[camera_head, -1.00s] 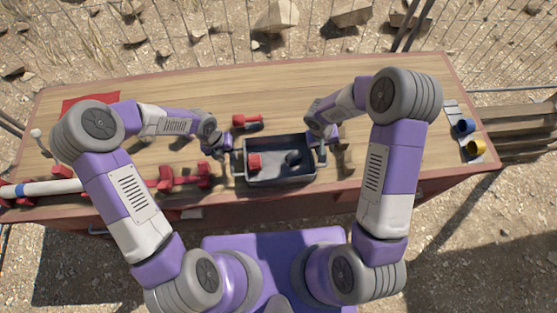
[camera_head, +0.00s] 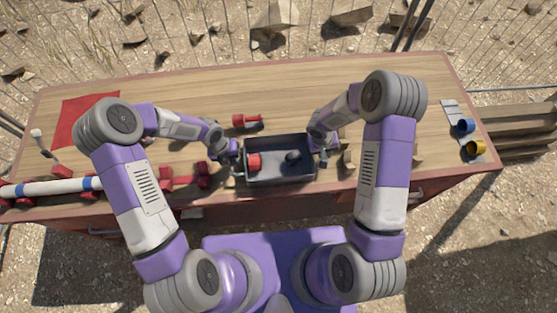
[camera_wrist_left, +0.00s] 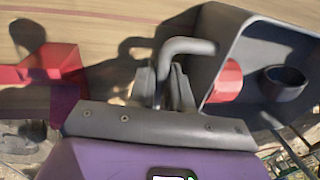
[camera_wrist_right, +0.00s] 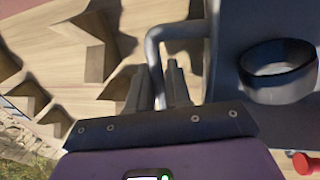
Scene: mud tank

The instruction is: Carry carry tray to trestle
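The carry tray (camera_head: 280,182) is a dark grey open box near the front middle of the workbench, with a bent rod handle at each end. Inside it are a red piece (camera_head: 254,162) and a dark round cup-like piece (camera_head: 293,157). My left gripper (camera_wrist_left: 168,82) is at the tray's left handle (camera_wrist_left: 188,46), its fingers close on both sides of the rod. My right gripper (camera_wrist_right: 157,82) is at the right handle (camera_wrist_right: 178,33) in the same way. Both look shut on the rods. I cannot make out a trestle for certain.
A red object (camera_head: 246,120) lies behind the tray. A white and blue bar with red pieces (camera_head: 60,186) lies at the left, near a red mat (camera_head: 85,118). Wooden blocks (camera_head: 348,160) stand right of the tray. Blue (camera_head: 465,126) and yellow (camera_head: 474,148) cups sit at the right end.

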